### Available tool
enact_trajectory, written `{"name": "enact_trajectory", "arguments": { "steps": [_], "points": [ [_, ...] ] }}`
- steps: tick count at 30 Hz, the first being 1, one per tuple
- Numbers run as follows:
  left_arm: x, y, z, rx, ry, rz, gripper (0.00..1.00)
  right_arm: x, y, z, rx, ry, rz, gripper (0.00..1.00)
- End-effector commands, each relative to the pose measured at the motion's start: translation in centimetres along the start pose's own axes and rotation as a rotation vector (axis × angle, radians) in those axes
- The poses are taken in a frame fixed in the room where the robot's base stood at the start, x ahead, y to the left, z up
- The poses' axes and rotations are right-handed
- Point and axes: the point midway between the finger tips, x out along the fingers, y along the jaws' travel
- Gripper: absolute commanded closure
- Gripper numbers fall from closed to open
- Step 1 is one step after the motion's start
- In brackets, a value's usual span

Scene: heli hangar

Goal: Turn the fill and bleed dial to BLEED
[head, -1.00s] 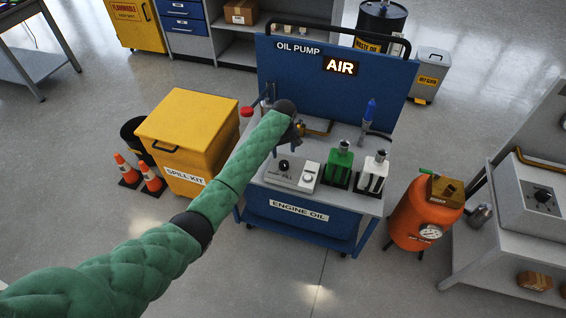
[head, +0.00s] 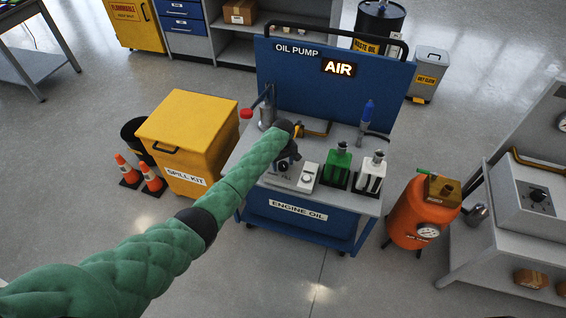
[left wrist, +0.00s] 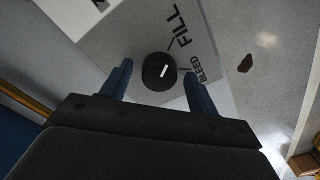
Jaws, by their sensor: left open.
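The fill and bleed dial (left wrist: 160,71) is a round black knob with a white pointer line, on a pale grey unit (head: 306,178) on the blue oil pump cart. In the left wrist view its pointer slants up and right, toward the FILL mark (left wrist: 179,38). The BLEED mark (left wrist: 203,71) lies to the right of the knob. My left gripper (left wrist: 158,69) is open, with one finger on each side of the knob and visible gaps between. It also shows over the unit in the head view (head: 286,160), where it partly covers the dial. My right gripper is not in view.
Green (head: 337,163) and white (head: 371,173) bottles stand right of the unit. A blue upright panel (head: 300,75) with a lit AIR sign rises behind. A yellow spill kit bin (head: 190,125) is left of the cart, an orange tank (head: 415,215) right.

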Motion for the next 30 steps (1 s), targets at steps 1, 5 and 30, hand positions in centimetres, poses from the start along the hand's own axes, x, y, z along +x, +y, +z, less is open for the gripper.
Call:
{"name": "enact_trajectory", "arguments": {
  "steps": [1,5,30],
  "points": [
    [0.0,0.03,0.0,0.0,0.0,0.0,0.4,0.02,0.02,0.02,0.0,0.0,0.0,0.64],
    [-0.02,0.03,0.0,0.0,0.0,0.001,0.4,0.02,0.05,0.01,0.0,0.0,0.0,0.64],
    [-0.16,0.11,0.04,0.209,0.0,0.002,0.84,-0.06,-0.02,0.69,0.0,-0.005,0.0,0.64]
  ]
}}
